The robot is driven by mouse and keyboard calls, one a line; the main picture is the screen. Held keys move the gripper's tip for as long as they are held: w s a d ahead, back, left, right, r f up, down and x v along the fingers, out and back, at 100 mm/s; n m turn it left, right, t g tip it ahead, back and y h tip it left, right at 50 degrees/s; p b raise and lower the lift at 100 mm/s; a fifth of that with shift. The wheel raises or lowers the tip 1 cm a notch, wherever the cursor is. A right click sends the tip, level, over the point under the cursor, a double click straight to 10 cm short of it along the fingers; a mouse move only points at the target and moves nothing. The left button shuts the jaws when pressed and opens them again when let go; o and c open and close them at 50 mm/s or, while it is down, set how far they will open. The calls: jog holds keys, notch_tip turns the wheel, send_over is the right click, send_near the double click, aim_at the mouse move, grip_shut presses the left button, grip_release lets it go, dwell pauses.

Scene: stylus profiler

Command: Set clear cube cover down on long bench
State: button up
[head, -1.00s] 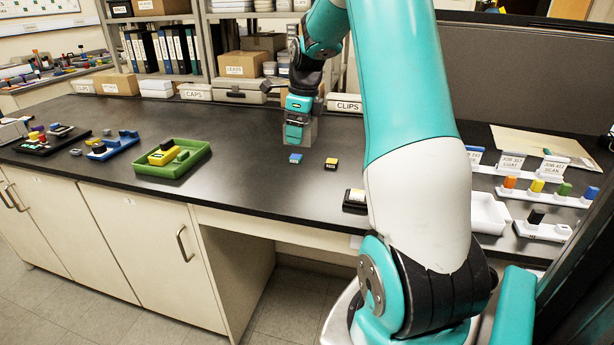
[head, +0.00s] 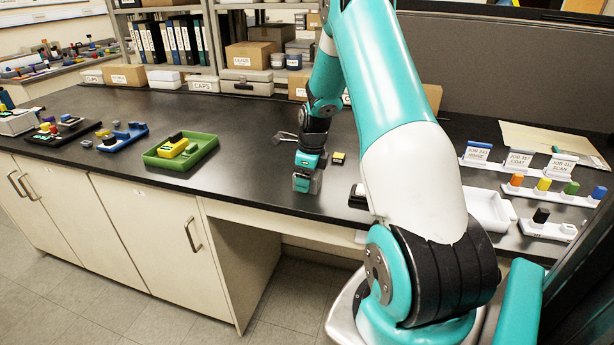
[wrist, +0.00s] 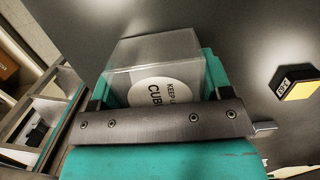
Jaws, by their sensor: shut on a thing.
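The clear cube cover (wrist: 150,52) is a see-through box with a round white label, part of which reads "CUB". In the wrist view it sits between the teal fingers of my gripper (wrist: 157,82), which is shut on it. In the head view my gripper (head: 307,182) points down low over the front middle of the long bench (head: 250,185), which has a black top. The cover is hard to make out there, and I cannot tell whether it touches the bench.
A small yellow-and-black block (head: 338,158) lies just right of my gripper; it also shows in the wrist view (wrist: 298,83). A green tray (head: 205,150) stands to the left and a white tray (head: 488,212) to the right. Bare bench lies between the green tray and my gripper.

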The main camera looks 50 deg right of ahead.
jog(key=shift+f, duration=0.1)
jog(key=o, duration=0.9)
jog(key=r, duration=0.4)
jog(key=s+r+b, duration=0.1)
jog(key=r, duration=0.7)
jog(key=shift+s+d+r, duration=0.1)
jog(key=shift+s+d, duration=0.05)
jog(key=shift+d, duration=0.05)
jog(key=s+a+r+n+y, duration=0.1)
jog(key=a+r+n, duration=0.2)
jog(key=a+n, duration=0.75)
jog(key=s+a+r+n+y, duration=0.1)
jog(key=a+r+n, duration=0.2)
jog(key=a+n, duration=0.75)
jog(key=s+a+r+n+g+y, duration=0.1)
jog(key=s+a+r+n, duration=0.1)
jog(key=s+a+n, duration=1.5)
jog(key=s+a, duration=0.1)
jog(key=a, duration=0.2)
jog(key=shift+a+n+y, duration=0.3)
jog(key=shift+a, duration=0.05)
